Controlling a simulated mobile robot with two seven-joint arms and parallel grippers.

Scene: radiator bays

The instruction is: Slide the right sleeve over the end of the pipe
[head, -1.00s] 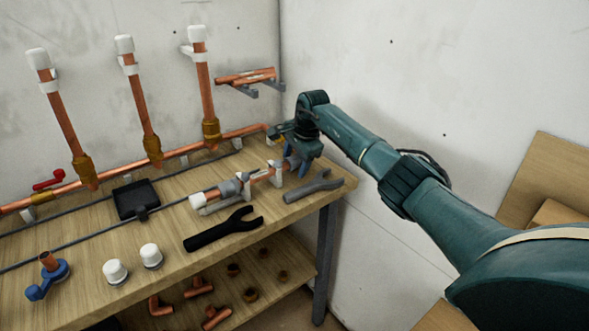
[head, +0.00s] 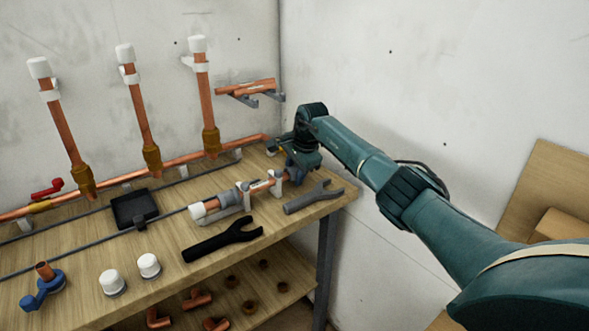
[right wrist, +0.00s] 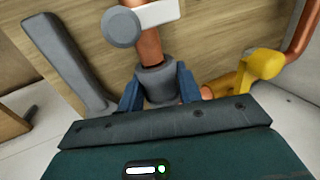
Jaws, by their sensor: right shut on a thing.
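In the right wrist view, the right sleeve (right wrist: 157,84) is a short grey collar between the blue fingers of my right gripper (right wrist: 160,92), which is shut on it. The copper pipe (right wrist: 148,46) meets the collar's far side in line with it; how deep the pipe sits inside is hidden. In the head view, my right gripper (head: 291,174) is at the right end of the short horizontal pipe (head: 263,184) and mostly covers the sleeve. A grey collar (head: 231,198) and a white end (head: 198,210) sit at that pipe's left part. My left gripper is out of view.
A white pipe holder (head: 275,185) stands close left of the gripper. A grey forked tool (head: 313,197) and a black one (head: 222,239) lie in front on the bench. In the wrist view a yellow fitting (right wrist: 255,70) is close on the right. The wall is behind.

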